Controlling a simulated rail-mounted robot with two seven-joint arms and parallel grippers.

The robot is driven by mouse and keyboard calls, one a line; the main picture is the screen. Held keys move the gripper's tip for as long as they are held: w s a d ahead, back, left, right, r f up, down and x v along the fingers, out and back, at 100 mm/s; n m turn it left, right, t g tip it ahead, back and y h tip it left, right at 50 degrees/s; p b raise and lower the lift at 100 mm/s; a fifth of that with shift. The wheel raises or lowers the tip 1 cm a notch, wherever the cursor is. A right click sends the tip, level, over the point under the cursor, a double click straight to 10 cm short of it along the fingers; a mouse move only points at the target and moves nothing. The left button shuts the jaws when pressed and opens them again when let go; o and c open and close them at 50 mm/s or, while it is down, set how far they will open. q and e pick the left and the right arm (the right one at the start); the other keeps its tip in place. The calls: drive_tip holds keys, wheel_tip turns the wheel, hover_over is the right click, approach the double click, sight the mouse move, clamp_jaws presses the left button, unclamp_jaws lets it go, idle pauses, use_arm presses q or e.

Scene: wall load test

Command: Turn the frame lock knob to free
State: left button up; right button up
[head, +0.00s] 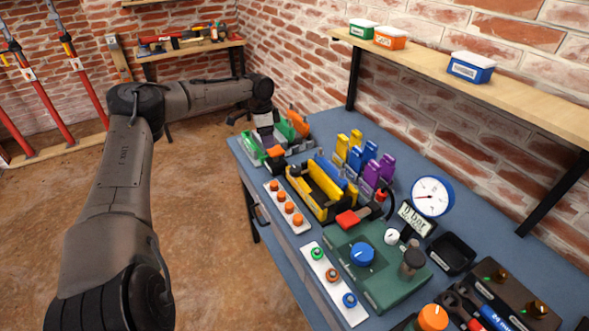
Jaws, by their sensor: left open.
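My left gripper (268,137) is open and points down over the far left end of the blue workbench (309,262). It is beside a small fixture with green parts (251,149) and an orange piece (275,152). No readable label marks the frame lock knob, and I cannot tell which part it is or whether the gripper touches anything. Other knobs in view are a row of orange knobs on a white strip (288,207) and a large blue knob (361,254) on a green panel (385,282). My right gripper is not in view.
A yellow tray (310,197) and blue and purple blocks (371,169) stand mid-bench. A dial gauge (432,196) and a small display (415,217) stand at the right. A wooden shelf (500,93) with small boxes overhangs the bench.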

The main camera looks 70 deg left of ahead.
use_arm(q)
drive_tip(key=w+d+r+m+t+h, duration=0.1)
drive_tip(key=w+d+m+t+h, duration=0.1)
drive_tip(key=m+b, duration=0.2)
drive_tip(key=b, duration=0.2)
approach(295, 168)
drive_tip(key=shift+t, duration=0.3)
drive_tip(key=x, duration=0.4)
drive_tip(key=shift+s+d+f, duration=0.2)
drive_tip(key=shift+f, duration=0.25)
drive_tip(key=shift+b+x, duration=0.75)
drive_tip(key=shift+x, duration=1.5)
drive_tip(key=shift+w, duration=0.1)
drive_tip(key=shift+c, duration=0.2)
